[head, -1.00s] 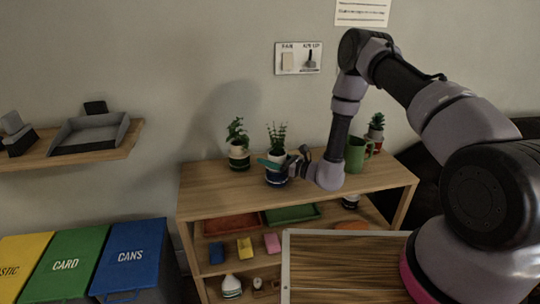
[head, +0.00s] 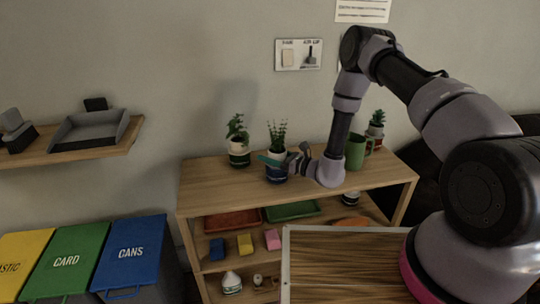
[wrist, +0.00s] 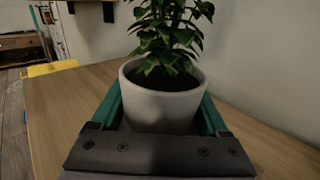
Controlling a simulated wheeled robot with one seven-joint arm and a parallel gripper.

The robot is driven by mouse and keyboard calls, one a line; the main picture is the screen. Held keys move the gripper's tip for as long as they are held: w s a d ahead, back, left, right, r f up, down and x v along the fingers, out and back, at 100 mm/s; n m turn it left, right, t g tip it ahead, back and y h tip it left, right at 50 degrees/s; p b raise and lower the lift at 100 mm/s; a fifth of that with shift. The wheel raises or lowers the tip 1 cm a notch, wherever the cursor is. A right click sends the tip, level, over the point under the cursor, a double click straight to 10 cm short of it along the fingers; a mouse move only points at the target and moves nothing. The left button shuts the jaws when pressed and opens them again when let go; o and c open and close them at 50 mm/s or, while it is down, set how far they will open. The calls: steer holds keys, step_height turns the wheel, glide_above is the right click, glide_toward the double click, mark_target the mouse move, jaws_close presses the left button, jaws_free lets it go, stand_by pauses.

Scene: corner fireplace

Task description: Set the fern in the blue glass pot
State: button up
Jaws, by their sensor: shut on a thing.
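The white pot also shows in the wrist view (wrist: 163,95), upright between my teal fingers. My gripper (head: 270,161) comes in from the right and is shut on this white pot. The blue pot is hidden in the wrist view.
Trays (head: 292,212) lie on the shelf below. The shelf top's front is clear.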

steer(key=shift+f, duration=0.55)
stand_by(0.4)
steer(key=o, duration=0.8)
steer(key=shift+o, duration=0.2)
